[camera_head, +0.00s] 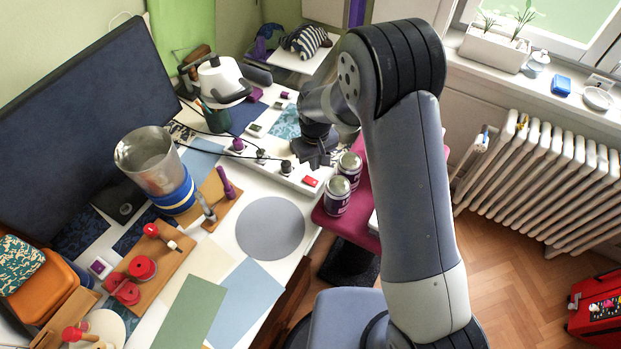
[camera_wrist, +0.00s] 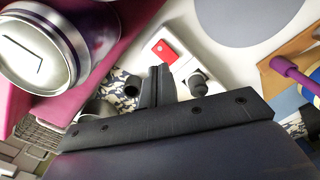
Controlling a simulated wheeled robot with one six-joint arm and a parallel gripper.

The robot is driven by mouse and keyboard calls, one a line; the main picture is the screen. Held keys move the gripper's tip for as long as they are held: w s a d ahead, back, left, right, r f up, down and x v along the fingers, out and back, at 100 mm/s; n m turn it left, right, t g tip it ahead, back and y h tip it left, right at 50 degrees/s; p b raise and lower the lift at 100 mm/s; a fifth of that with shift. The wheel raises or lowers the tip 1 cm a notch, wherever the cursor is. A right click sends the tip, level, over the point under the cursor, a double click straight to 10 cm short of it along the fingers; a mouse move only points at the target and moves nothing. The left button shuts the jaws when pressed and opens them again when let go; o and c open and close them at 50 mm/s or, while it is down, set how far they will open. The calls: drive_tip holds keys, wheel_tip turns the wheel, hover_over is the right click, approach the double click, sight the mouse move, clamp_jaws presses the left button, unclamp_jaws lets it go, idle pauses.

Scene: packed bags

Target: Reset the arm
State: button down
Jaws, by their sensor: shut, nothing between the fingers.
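My gripper (camera_head: 316,160) hangs from my bent arm above the right part of the desk, over a white power strip (camera_head: 298,176) with a red switch. In the wrist view my gripper (camera_wrist: 157,72) shows its two dark fingers together, with nothing between them. The power strip's red switch (camera_wrist: 164,49) lies just beyond the fingertips, below them. Whether the fingertips touch anything cannot be made out, but they look apart from the strip.
Two cans (camera_head: 337,196) (camera_head: 350,166) stand on a magenta surface (camera_head: 327,217) right of my gripper. A metal bucket (camera_head: 147,160), a monitor (camera_head: 75,130) and a white lamp-like device (camera_head: 221,78) stand at the left and back. A grey round mat (camera_head: 270,228) lies bare.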

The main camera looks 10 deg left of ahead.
sight(314, 183)
wheel_tip(314, 183, down, 7)
drive_tip(key=b, duration=0.3)
drive_tip(key=shift+f+b, duration=0.1)
drive_tip(key=shift+b, duration=0.2)
